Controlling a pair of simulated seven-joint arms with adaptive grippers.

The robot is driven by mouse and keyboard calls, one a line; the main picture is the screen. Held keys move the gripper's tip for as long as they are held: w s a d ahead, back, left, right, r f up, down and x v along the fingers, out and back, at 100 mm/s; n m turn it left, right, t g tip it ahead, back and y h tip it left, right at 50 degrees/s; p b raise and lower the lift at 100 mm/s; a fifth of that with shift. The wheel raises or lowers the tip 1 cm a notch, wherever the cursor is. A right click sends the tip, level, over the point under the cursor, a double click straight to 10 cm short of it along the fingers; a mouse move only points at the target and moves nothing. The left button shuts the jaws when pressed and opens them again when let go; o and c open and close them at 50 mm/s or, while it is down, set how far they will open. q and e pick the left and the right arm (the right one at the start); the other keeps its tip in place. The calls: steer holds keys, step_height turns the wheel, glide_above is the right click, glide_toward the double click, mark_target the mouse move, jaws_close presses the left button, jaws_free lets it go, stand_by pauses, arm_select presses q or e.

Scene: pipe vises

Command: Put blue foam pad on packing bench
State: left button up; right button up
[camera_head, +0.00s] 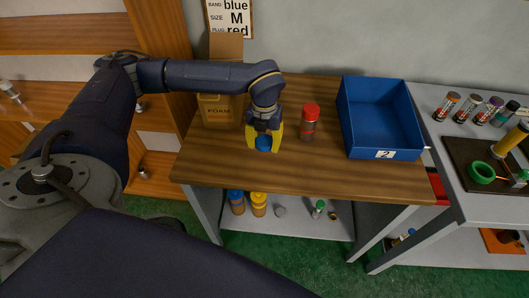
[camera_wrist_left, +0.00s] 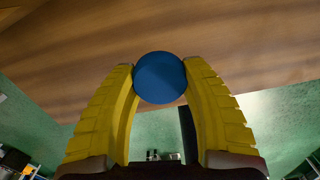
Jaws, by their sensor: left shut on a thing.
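The blue foam pad (camera_head: 263,143) shows as a small round blue piece between the yellow fingers of my left gripper (camera_head: 264,147). In the left wrist view the fingers are shut on the pad (camera_wrist_left: 160,77) from both sides, near their tips. The gripper points down at the packing bench (camera_head: 300,178), over the left middle of its wooden top. I cannot tell whether the pad touches the wood. My right gripper is not in view.
A cardboard box marked FOAM (camera_head: 219,110) stands behind and left of the gripper. A red-capped grey bottle (camera_head: 310,122) stands just to its right. A blue bin labelled 2 (camera_head: 383,154) takes the bench's right side. The front strip of the bench is clear.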

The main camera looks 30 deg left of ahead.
mark_target(265, 157)
arm_select(q)
steer(key=shift+f, duration=2.55)
steer(key=shift+f, duration=0.2)
steer(key=o, duration=0.7)
steer(key=shift+o, duration=0.2)
step_height(265, 157, up, 12)
steer(key=shift+r, duration=0.25)
steer(key=shift+s+d, duration=0.1)
